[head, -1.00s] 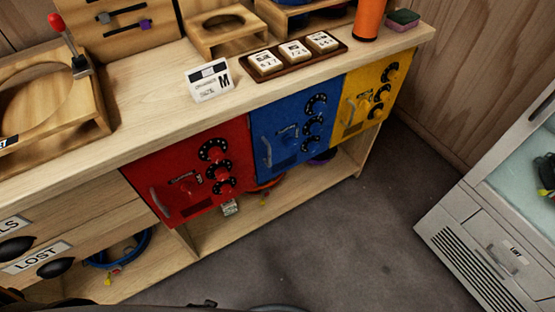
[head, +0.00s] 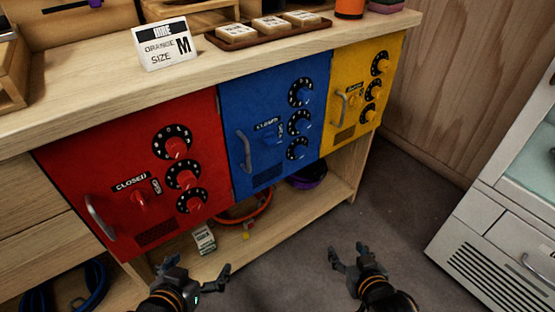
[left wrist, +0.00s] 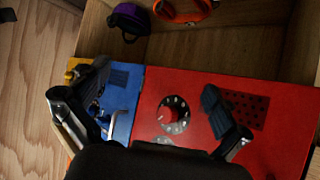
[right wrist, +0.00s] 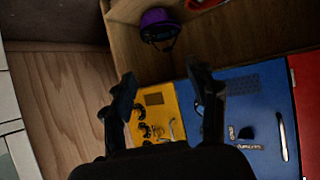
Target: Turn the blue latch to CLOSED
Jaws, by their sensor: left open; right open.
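The blue door (head: 238,98) is in the middle of the cabinet row in the head view, upright and shut in its frame. Its blue latch (head: 271,140) sits left of centre, below a small label that is too blurred to read surely. The latch also shows in the right wrist view (right wrist: 246,132). A grey handle (head: 245,152) is left of the latch, and three dials (head: 300,122) are to the right. My left gripper (head: 199,267) is open and empty, low in front of the red door. My right gripper (head: 347,254) is open and empty, lower right of the blue door.
A red door (head: 85,165) and a yellow door (head: 345,70) flank the blue one, each with dials and a handle. The counter (head: 90,98) juts above them. Clear floor (head: 290,245) lies in front.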

